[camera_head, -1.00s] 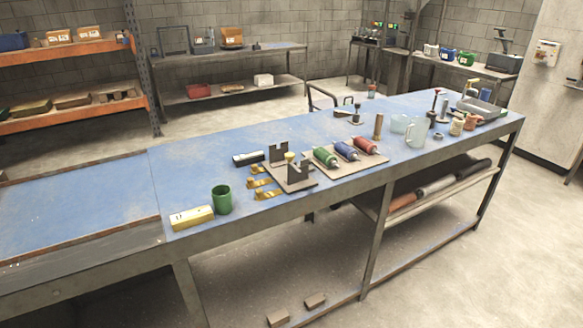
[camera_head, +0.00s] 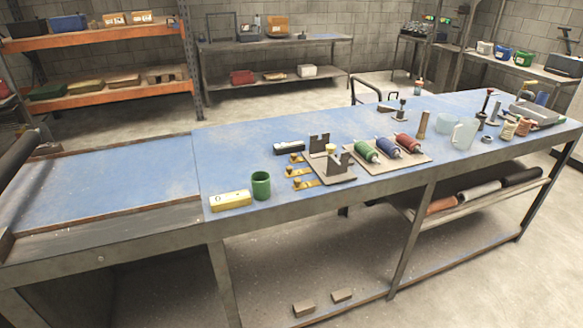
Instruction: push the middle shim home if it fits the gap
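Three brass shims lie in a row on the blue bench top, at the left side of a grey plate (camera_head: 345,178). The middle shim (camera_head: 299,171) lies between the far shim (camera_head: 296,159) and the near shim (camera_head: 307,183). Two dark notched uprights, a far one (camera_head: 318,143) and a near one (camera_head: 340,166), stand on the plate. A small yellow-topped part (camera_head: 331,149) shows between them. The gap and how far the middle shim reaches toward it are too small to make out. My gripper is not in view.
A green cup (camera_head: 261,185) and a yellow block (camera_head: 230,200) stand left of the shims. A dark bar-shaped object (camera_head: 289,148) lies behind them. Green, blue and red rollers (camera_head: 389,148) lie on a board to the right. The bench's left part is clear.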

